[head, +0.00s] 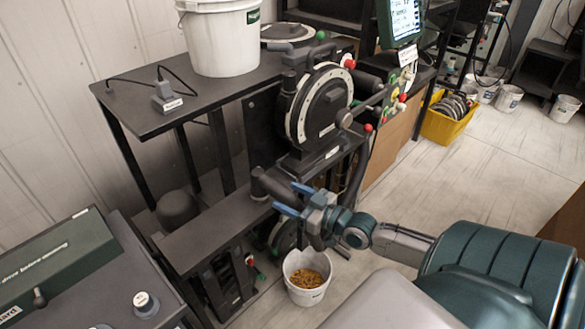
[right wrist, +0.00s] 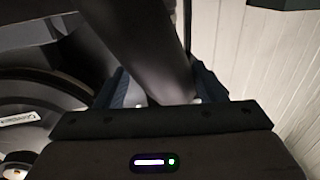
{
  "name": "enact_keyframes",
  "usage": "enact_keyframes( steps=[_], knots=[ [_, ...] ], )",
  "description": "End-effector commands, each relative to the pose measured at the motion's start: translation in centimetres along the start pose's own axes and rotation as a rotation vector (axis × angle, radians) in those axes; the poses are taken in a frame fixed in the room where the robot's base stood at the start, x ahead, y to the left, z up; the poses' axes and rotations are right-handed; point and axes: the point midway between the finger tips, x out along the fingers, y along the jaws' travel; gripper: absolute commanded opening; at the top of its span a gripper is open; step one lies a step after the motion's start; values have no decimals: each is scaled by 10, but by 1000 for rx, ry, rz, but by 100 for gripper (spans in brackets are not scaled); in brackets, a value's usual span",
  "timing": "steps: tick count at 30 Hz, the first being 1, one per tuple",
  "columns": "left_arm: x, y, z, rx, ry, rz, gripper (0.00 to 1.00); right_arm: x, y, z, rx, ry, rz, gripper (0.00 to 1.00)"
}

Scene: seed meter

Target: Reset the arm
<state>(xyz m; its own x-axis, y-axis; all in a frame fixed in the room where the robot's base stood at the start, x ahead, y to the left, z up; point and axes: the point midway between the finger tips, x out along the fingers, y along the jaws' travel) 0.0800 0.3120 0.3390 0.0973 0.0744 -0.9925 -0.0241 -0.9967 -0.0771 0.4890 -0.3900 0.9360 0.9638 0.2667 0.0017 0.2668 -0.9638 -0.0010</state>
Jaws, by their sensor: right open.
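My right gripper (head: 293,199) is open, its two blue fingers pointing left at a short dark pipe (head: 272,184) below the seed meter (head: 322,103). In the right wrist view a dark tube (right wrist: 135,45) shows between and beyond the spread fingers (right wrist: 163,92); I cannot tell whether they touch it. The seed meter is a dark round housing with a pale ring, mounted on a black stand. Part of its round body shows at the left of the right wrist view (right wrist: 30,115). My left gripper is not in view.
A white bucket (head: 222,40) stands on the black bench (head: 150,122). A small bucket of yellow seed (head: 304,291) is on the floor below my gripper. A screen (head: 404,18) is at the top, a yellow bin (head: 437,129) behind. Open floor lies right of the stand.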

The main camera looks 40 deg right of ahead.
Motion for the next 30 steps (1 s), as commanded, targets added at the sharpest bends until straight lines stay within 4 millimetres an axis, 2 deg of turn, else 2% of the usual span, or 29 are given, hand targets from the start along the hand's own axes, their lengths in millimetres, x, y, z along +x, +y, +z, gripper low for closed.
enact_keyframes(
  steps=[19, 22, 23, 26, 29, 30],
  knots=[
    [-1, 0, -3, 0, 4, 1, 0, -3, 0, 1, 0, -1, 1, 64],
    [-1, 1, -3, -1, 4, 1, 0, -4, 6, 11, -3, -17, 17, 64],
    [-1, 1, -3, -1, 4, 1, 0, -4, 10, 19, -5, -29, 28, 64],
    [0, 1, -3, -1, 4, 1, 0, -11, 30, 62, -14, -100, 89, 64],
    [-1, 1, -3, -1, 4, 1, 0, -26, 54, 128, -25, -213, 168, 64],
    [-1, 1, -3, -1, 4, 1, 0, -36, 61, 157, -27, -265, 199, 64]
  ],
)
